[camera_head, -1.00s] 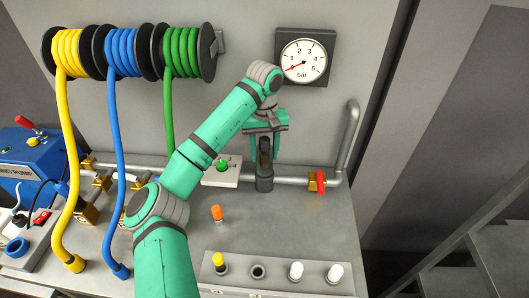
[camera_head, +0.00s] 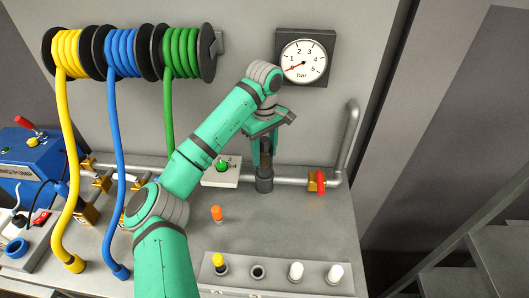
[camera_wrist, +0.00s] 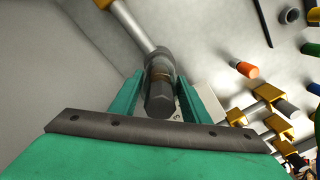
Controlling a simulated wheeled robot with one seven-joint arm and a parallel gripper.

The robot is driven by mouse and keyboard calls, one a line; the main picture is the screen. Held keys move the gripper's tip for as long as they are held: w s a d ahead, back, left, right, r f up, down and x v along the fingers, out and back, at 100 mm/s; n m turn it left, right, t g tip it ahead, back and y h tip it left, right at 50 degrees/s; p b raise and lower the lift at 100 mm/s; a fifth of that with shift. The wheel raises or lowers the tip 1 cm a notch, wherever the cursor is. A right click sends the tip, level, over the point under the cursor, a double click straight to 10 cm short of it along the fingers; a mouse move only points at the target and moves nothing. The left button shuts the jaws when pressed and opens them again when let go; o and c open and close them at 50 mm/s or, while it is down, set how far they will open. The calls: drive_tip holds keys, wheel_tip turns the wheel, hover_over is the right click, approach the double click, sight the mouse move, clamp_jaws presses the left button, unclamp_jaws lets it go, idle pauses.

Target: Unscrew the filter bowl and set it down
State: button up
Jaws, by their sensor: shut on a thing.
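The filter bowl (camera_wrist: 160,100) is a dark cylinder between the two green fingers of my gripper (camera_wrist: 160,84) in the wrist view. My gripper (camera_head: 264,160) is shut on it above the pipe in the head view, where the fingers partly hide the bowl. The bowl stands upright, in line with the grey filter head (camera_head: 264,184) on the pipe. A brownish band shows between the bowl and the grey collar (camera_wrist: 160,60) in the wrist view. I cannot tell whether the thread is still engaged.
A bench holds a loose orange-topped piece (camera_head: 217,213) and a grey rack (camera_head: 277,284) with a yellow-topped piece, white pieces and an open socket. A red-handled valve (camera_head: 318,182) is right of the filter. A gauge (camera_head: 304,58) reads near zero. The bench right of the orange piece is clear.

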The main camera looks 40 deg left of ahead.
drive_tip(key=o, duration=1.2)
drive_tip(key=shift+r, duration=0.15)
drive_tip(key=m, duration=0.9)
drive_tip(key=shift+w, duration=0.1)
drive_tip(key=shift+m, duration=0.3)
